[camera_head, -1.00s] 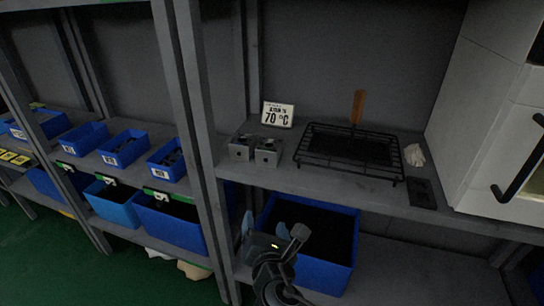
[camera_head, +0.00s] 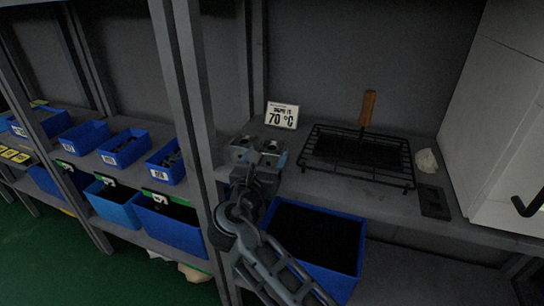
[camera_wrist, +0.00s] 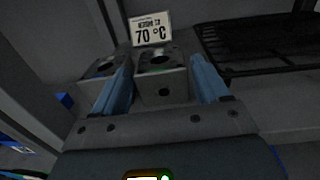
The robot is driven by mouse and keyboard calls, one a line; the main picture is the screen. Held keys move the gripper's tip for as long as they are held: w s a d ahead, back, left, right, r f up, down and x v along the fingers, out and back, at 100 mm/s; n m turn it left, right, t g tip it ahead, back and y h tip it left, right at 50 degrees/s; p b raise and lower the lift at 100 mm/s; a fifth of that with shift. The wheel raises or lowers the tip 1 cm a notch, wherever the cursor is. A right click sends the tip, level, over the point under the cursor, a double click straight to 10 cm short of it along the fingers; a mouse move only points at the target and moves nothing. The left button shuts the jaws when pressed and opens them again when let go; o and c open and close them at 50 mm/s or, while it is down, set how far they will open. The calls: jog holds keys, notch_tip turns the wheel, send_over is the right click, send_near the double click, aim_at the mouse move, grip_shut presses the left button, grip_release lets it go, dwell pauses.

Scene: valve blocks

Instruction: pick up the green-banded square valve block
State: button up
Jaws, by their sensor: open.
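Two grey square valve blocks with dark round holes stand side by side on the shelf. In the wrist view the right block (camera_wrist: 162,82) sits between the two blue fingers of my gripper (camera_wrist: 163,82); the left block (camera_wrist: 102,68) is outside the left finger. In the head view the tops of the left block (camera_head: 242,143) and the right block (camera_head: 270,146) show behind my gripper (camera_head: 264,164), which hides their fronts. My gripper is open.
A sign reading 70 °C (camera_head: 281,115) stands behind the blocks. A black wire rack (camera_head: 358,158) with a wooden handle is to their right. A blue bin (camera_head: 318,240) is below the shelf. A grey upright post (camera_head: 192,130) stands to the left.

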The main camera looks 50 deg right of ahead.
jog(key=shift+x, duration=0.85)
jog(key=c, duration=1.1)
